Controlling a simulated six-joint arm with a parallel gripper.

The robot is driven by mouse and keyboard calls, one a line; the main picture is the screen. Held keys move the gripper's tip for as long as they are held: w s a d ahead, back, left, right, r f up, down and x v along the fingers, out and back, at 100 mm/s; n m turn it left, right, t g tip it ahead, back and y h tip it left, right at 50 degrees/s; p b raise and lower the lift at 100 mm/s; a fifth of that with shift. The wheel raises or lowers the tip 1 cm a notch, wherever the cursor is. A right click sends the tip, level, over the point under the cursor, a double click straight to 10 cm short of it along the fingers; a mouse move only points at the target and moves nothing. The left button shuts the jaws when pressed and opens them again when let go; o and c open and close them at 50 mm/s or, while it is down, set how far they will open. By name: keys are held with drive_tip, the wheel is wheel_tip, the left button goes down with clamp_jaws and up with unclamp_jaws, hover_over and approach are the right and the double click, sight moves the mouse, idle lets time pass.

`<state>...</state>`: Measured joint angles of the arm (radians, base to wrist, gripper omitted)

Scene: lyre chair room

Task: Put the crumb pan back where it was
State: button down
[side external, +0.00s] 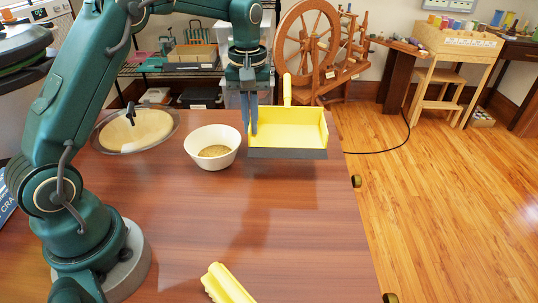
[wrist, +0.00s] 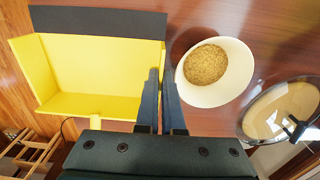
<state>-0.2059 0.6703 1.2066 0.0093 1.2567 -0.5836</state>
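The crumb pan (side external: 290,128) is a yellow open-fronted pan with a dark grey front lip and a yellow handle at its back. My gripper (side external: 249,130) is shut on its left side wall, one finger inside and one outside. The pan seems held above the table's far right part, with a shadow on the tabletop in front of it. In the wrist view the pan (wrist: 98,68) fills the upper left, and my gripper's fingers (wrist: 158,85) meet at its right wall. Most of the handle is hidden there.
A white bowl (side external: 198,150) of crumb-like grains stands left of the pan. A round clear lid or dish (side external: 138,128) with a dark handle lies further left. A yellow ridged piece (side external: 225,285) lies at the table's (side external: 310,250) front. The middle of the table is clear.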

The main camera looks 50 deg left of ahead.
sight(252, 164)
wheel_tip(252, 164, down, 8)
drive_tip(key=shift+r, duration=0.2)
idle(0.3)
drive_tip(key=shift+f, duration=0.2)
drive_tip(key=c, duration=1.3)
unclamp_jaws()
